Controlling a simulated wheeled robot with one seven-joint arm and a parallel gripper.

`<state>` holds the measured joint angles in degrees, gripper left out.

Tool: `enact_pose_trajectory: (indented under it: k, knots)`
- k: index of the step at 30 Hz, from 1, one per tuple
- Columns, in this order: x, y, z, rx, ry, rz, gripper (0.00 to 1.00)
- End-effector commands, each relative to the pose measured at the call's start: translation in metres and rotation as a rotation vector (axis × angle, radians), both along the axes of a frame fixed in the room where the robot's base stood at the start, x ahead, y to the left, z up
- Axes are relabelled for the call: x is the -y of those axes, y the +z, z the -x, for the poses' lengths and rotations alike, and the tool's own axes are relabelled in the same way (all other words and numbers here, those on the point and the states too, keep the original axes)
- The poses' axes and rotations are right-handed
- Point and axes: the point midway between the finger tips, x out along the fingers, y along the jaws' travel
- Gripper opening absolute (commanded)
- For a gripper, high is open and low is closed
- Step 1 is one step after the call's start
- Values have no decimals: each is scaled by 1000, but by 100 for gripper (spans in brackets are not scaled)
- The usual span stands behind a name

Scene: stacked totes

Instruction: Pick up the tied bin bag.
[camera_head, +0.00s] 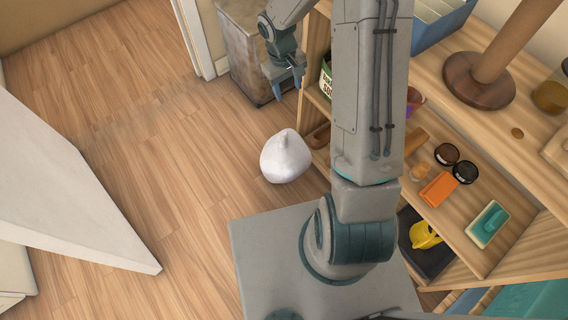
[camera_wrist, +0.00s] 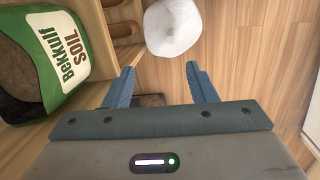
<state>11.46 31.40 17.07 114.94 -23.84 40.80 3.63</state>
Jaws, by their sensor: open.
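The tied bin bag (camera_head: 286,157) is white and rounded, with a pinched top. It stands on the wooden floor beside the shelf unit. In the wrist view the bag (camera_wrist: 172,27) is at the top, beyond my fingertips and cut off by the frame edge. My gripper (camera_head: 286,90) is behind and above the bag in the head view, near the front of a worn bin. In the wrist view my gripper (camera_wrist: 161,78) has its two blue fingers spread apart with nothing between them. The bag and fingers are apart.
A shelf unit (camera_head: 470,150) with small items stands on the right. A bag of soil (camera_wrist: 40,55) sits on it close to my gripper. A worn bin (camera_head: 245,50) stands at the back. A white panel (camera_head: 70,185) is at left. The floor left of the bag is clear.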

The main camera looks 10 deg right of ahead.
Motion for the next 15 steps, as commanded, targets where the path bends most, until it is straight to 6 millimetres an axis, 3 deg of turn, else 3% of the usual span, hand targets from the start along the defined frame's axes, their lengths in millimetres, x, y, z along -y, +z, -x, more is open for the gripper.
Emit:
enact_pose_trajectory:
  k: [1,6,9,15]
  knots:
    - [-2,-44,-5,-19,10,-14,52]
    - [-9,-115,-17,-48,40,-49,52]
    - [-11,-141,-20,-58,51,-64,52]
    - [-14,-168,-22,-65,59,-77,52]
